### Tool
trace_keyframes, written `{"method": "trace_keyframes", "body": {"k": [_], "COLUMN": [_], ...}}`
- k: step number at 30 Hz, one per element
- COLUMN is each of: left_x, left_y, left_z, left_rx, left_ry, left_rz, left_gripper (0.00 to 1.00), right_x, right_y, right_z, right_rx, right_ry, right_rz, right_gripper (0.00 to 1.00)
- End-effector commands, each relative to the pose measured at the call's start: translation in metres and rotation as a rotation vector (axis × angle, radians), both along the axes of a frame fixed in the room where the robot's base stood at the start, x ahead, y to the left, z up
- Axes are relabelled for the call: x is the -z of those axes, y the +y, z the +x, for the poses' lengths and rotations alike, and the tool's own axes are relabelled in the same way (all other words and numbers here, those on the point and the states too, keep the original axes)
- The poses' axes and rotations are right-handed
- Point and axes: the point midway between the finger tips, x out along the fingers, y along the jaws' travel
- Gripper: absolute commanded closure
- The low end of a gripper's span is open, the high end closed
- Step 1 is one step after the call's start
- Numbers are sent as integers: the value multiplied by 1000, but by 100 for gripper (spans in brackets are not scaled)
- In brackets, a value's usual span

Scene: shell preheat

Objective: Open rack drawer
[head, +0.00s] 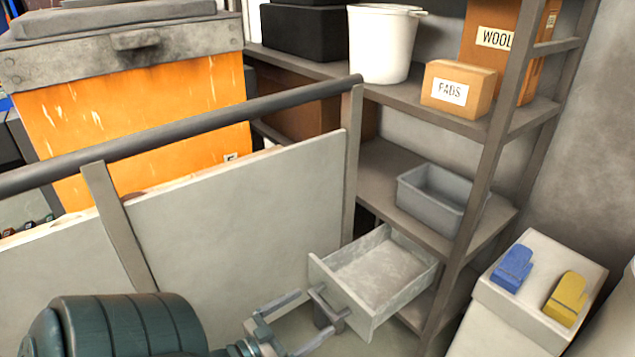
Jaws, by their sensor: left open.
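The rack drawer (340,297) is a grey, empty tray low in the metal shelving rack (478,180). It stands well out from the rack, with its inside floor showing. Its dark handle (327,311) sticks out from the front panel. My left gripper (318,309) comes in from the bottom of the head view with its fingers apart. The handle appears between or very close to the fingertips; I cannot tell whether they touch it. My right gripper is not in view.
A grey panel (240,215) with a dark top rail (180,130) stands left of the drawer. An orange furnace-like box (140,120) is behind it. The shelves hold a grey bin (437,200), a white bucket (380,45) and cartons. A pale box (535,285) bearing gloves stands right.

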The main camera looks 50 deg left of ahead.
Motion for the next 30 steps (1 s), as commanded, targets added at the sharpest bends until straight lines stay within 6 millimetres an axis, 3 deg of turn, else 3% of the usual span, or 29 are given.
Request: {"method": "trace_keyframes", "body": {"k": [6,12,30], "left_x": [1,1,0], "left_y": [3,5,5], "left_z": [-39,-61,-66], "left_rx": [0,-1,-1], "left_ry": [3,1,-1], "left_rz": [-2,-3,-2], "left_gripper": [0,0,0], "right_x": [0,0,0], "right_y": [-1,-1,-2], "right_z": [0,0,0], "right_rx": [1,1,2], "right_ry": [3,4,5], "right_rz": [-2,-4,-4], "right_gripper": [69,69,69]}}
